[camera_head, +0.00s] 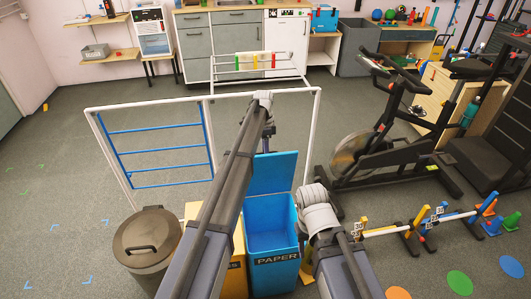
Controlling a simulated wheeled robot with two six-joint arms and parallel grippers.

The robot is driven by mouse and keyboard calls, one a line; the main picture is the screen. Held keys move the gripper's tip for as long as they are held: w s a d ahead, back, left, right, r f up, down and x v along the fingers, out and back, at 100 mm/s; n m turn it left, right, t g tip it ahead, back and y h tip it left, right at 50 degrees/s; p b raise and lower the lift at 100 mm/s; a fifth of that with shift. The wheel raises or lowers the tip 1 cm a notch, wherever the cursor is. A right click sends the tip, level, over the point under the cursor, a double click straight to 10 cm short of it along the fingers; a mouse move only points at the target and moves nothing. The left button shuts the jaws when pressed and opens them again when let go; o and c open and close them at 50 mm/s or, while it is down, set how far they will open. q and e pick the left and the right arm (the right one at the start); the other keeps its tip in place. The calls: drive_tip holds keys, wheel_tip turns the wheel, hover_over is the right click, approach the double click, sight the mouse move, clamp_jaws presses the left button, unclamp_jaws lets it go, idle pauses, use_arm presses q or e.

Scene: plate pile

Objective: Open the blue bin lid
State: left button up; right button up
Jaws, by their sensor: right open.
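The blue bin (273,262) is marked PAPER and stands in the lower middle. Its blue lid (275,172) is raised at the back, and the bin's top is open. My left arm reaches over the bin's left side; its dark end, the left gripper (266,143), hangs at the lid's upper left edge. Contact with the lid and the state of its jaws cannot be made out. My right arm comes in at the bottom right of the bin. My right gripper (303,247) is open, low beside the bin's right side, and mostly hidden by its own wrist.
A yellow bin (239,252) stands left of the blue bin, partly behind my left arm. A dark round bin (147,245) stands further left. A white frame (200,98) rises behind. An exercise bike (372,150) and low hurdles (420,228) are at right.

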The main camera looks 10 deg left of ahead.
use_arm(q)
wheel_tip(320, 180, up, 8)
drive_tip(key=w+p, duration=0.1)
drive_tip(key=p, duration=0.6)
drive_tip(key=shift+w+a+p, duration=0.15)
drive_tip(key=shift+a+p, duration=0.1)
drive_tip(key=shift+p, duration=0.15)
drive_tip(key=shift+f, duration=0.2)
drive_tip(key=s+d+r+n+p, duration=0.1)
drive_tip(key=s+d+n, duration=0.1)
drive_tip(key=s, duration=1.1)
drive_tip(key=s+d+r+n+t+y+p, duration=0.1)
drive_tip(key=s+n, duration=0.4)
drive_tip(key=s, duration=0.9)
drive_tip(key=s+d+r+n+p, duration=0.3)
drive_tip(key=s+d, duration=0.1)
drive_tip(key=s, duration=0.9)
drive_tip(key=shift+s+d+n+t+y, duration=0.15)
drive_tip(key=shift+s+n+t+y, duration=0.15)
drive_tip(key=shift+s+t+y, duration=0.1)
